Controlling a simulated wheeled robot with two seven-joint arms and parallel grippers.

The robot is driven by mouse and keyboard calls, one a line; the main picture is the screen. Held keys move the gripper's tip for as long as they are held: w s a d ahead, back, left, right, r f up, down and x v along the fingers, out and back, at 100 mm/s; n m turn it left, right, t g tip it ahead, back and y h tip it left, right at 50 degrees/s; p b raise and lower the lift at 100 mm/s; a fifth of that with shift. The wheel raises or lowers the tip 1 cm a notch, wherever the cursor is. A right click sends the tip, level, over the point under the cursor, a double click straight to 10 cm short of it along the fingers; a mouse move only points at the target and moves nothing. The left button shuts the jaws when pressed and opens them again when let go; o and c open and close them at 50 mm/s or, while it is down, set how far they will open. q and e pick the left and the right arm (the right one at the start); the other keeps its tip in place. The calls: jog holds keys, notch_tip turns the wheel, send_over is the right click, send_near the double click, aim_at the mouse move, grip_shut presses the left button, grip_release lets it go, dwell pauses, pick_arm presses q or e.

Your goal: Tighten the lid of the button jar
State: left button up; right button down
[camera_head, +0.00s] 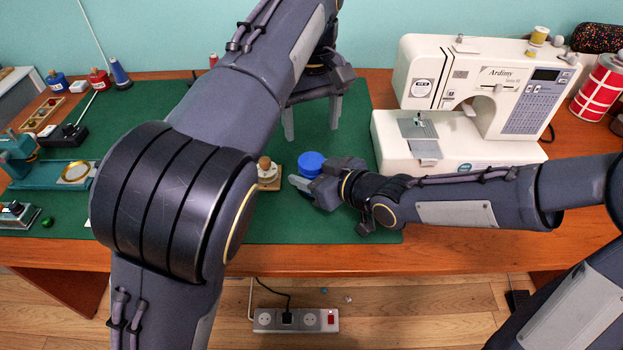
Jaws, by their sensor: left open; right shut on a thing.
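The button jar shows as a round blue lid (312,161) on the green mat (350,229), left of the sewing machine. The jar's body is mostly hidden behind my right gripper. My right gripper (303,188) comes in from the right and is shut on the jar at its side, below the lid. My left gripper (311,122) is above and behind the lid in the picture, pointing down with its two fingers apart. Nothing is between the fingers, and they are apart from the lid.
A white sewing machine (398,155) stands close on the right. A small wooden piece with a knob (267,170) is just left of the jar. Thread spools (98,78) and a teal device (50,176) are at the left. The table's front edge (330,262) is near.

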aim_at(312, 161)
pick_arm(q)
notch_tip(312, 161, down, 8)
jog(key=shift+r, duration=0.1)
dwell(0.4)
jog(key=c, duration=1)
jog(key=m, duration=0.3)
jog(key=o, duration=1.1)
jog(key=shift+c, duration=0.2)
